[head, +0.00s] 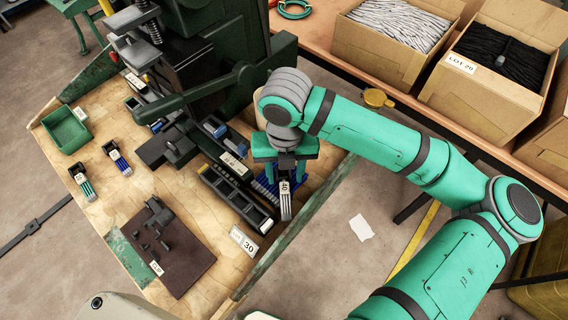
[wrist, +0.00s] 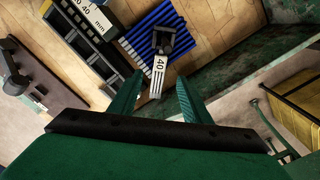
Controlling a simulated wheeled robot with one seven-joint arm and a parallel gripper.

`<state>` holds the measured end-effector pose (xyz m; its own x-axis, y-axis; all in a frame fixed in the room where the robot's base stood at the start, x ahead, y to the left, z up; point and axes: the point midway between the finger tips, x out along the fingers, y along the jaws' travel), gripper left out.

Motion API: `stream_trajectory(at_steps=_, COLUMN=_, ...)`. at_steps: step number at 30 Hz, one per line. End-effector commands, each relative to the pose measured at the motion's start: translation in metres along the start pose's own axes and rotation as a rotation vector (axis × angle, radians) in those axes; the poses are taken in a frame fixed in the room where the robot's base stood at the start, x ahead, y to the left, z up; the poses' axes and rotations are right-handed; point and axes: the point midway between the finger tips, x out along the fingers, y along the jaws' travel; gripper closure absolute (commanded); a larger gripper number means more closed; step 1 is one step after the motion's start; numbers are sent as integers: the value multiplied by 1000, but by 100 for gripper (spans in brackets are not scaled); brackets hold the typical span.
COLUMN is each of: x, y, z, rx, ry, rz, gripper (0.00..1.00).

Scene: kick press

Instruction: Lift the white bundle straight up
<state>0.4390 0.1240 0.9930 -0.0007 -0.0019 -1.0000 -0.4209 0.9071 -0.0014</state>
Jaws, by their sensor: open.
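A white bundle (wrist: 156,84) tagged 40, with a dark clip at its upper end, is in the wrist view. It also shows in the head view (head: 285,207), just below my gripper (head: 284,170). My gripper is open, its two teal fingers on either side of the bundle in the wrist view (wrist: 160,90). Whether the fingers touch it I cannot tell. Blue rods (wrist: 150,38) lie beside and beyond the bundle. My gripper partly hides the bundle's upper part in the head view.
A black slotted rack (head: 237,198) stands left of the bundle, and a green bench edge (head: 290,232) runs to its right. The dark green press (head: 215,50) rises behind. Another light bundle (head: 84,184) and a green bin (head: 66,130) are at the far left.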

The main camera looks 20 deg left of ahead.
Motion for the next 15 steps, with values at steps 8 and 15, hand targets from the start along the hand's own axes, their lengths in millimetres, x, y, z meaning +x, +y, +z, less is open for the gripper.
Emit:
stream_trajectory(at_steps=8, x=46, y=1, z=0, rx=1, ry=0, rz=2, gripper=56)
stream_trajectory(at_steps=15, x=68, y=1, z=0, rx=0, ry=-1, rz=2, gripper=56)
